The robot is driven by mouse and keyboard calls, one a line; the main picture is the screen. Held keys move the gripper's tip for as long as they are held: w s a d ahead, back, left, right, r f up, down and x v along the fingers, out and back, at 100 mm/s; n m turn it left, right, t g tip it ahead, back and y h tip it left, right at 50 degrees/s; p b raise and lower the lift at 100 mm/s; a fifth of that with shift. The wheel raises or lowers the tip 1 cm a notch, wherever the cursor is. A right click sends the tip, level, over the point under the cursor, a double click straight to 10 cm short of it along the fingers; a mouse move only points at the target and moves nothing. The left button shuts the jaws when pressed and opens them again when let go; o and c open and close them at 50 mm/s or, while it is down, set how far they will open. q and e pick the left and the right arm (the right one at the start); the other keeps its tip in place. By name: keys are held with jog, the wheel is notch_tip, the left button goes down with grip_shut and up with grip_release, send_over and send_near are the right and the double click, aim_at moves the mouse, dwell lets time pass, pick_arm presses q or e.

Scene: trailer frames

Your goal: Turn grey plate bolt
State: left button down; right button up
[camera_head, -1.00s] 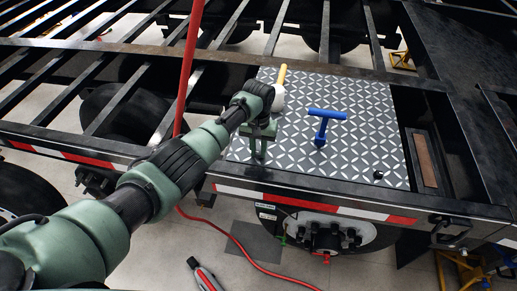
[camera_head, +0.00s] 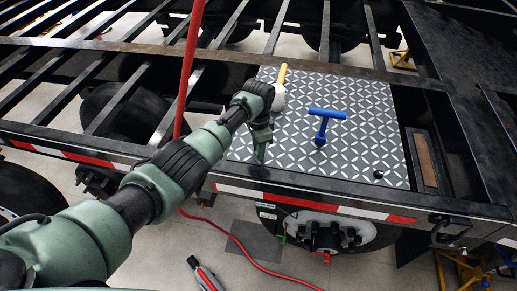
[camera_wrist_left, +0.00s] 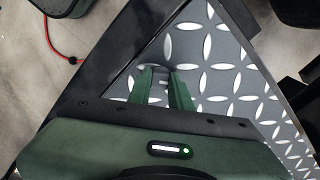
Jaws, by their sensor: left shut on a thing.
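The grey plate (camera_head: 345,110) with a bright tread pattern lies on the trailer frame. My left gripper (camera_head: 260,155) points down at the plate's near left corner. In the left wrist view its two green fingers (camera_wrist_left: 163,74) are shut on a small dark bolt (camera_wrist_left: 161,70) at that corner. The fingers mostly hide this bolt, and it cannot be seen in the head view. Another black bolt (camera_head: 378,174) stands at the plate's near right corner, apart from the gripper. My right gripper is not in view.
A mallet with a yellow handle (camera_head: 282,75) lies just behind my left gripper. A red upright hose (camera_head: 188,70) passes behind my left arm. Dark frame beams and open gaps surround the plate.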

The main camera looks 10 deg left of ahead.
pick_arm(q)
jog(key=m, duration=0.4)
jog(key=shift+w+m, duration=0.1)
jog(key=shift+m, duration=0.2)
jog(key=m, duration=0.4)
jog(key=shift+r+b, duration=0.1)
jog(key=shift+b, duration=0.25)
jog(key=shift+m, duration=0.4)
jog(key=c, duration=1.3)
grip_release()
jog(key=shift+d, duration=0.1)
notch_tip(320, 180, up, 8)
jog(key=shift+f+b, duration=0.15)
jog(key=shift+b, duration=0.45)
jog(key=shift+f, duration=0.1)
